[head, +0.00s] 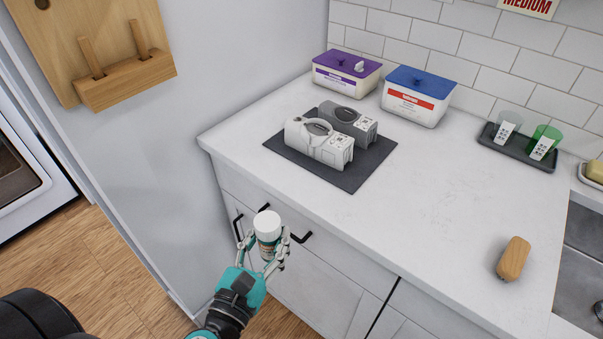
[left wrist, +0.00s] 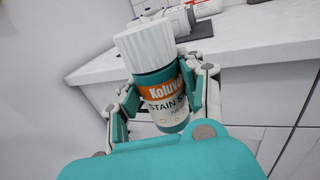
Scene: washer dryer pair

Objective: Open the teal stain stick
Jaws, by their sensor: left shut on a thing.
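The teal stain stick (head: 268,243) is upright between the fingers of my left gripper (head: 263,255), in front of the counter's front edge. In the left wrist view the stain stick (left wrist: 164,100) shows a teal body, an orange and white label and a ribbed white cap (left wrist: 148,44). The cap is on the body. My left gripper (left wrist: 165,105) is shut around the body below the cap. My right gripper is in neither view.
The white counter (head: 440,190) carries a dark mat (head: 350,185) with two grey-white devices (head: 318,145), purple-lidded (head: 345,75) and blue-lidded (head: 415,100) tubs, a cup tray (head: 515,148) and a wooden-backed brush (head: 513,258). Its front middle is clear. Drawers with black handles (head: 301,238) lie below.

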